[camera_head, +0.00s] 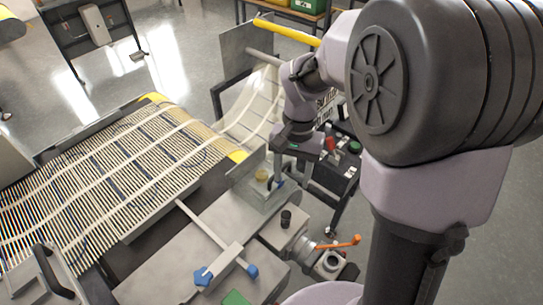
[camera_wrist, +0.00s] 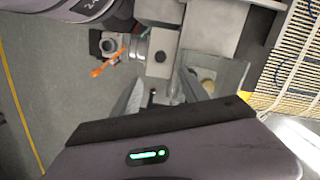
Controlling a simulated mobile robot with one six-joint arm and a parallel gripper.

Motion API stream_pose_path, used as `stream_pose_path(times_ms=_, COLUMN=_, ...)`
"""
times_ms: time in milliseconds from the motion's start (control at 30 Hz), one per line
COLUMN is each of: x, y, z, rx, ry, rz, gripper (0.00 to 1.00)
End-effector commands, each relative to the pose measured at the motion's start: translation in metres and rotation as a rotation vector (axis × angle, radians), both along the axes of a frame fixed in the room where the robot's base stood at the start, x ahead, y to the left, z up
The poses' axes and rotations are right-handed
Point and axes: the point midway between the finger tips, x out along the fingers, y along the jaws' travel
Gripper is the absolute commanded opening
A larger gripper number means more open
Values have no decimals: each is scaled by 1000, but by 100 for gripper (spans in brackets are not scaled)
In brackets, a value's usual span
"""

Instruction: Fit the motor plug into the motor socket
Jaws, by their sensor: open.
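My gripper (camera_head: 291,172) is open, pointing down above the machine's side; its two fingers (camera_wrist: 160,95) are apart with nothing visible between them. Below and in front of it is a grey motor-like block (camera_head: 284,231) with a short black cylinder (camera_head: 286,218) standing on top. The wrist view shows the same block (camera_wrist: 162,45) with the black cylinder (camera_wrist: 159,57) end-on, beyond the fingertips. I cannot tell for sure which part is the motor plug and which is the motor socket.
An orange lever (camera_head: 340,242) sticks out beside the block. A clear-walled box (camera_head: 262,190) with a small yellowish round part (camera_head: 262,175) is close to my fingers. A slatted conveyor (camera_head: 110,170) lies left. A dark control box (camera_head: 335,168) stands right.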

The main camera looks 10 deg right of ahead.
Motion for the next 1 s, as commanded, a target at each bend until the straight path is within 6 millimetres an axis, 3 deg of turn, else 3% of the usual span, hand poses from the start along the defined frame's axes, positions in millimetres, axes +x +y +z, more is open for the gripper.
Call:
stream_pose_path(times_ms=200, x=-8, y=5, z=-70, rx=1, ry=5, rz=1, gripper=52)
stream_pose_path(times_ms=333, x=-11, y=7, z=-102, rx=1, ry=3, rz=1, gripper=52)
stream_pose_path(times_ms=567, x=-13, y=8, z=-125, rx=1, ry=1, rz=2, gripper=52)
stream_pose_path(times_ms=800, x=-17, y=11, z=-169, rx=1, ry=2, rz=1, gripper=52)
stream_pose_path(times_ms=1000, x=-17, y=11, z=-168, rx=1, ry=0, rz=1, gripper=52)
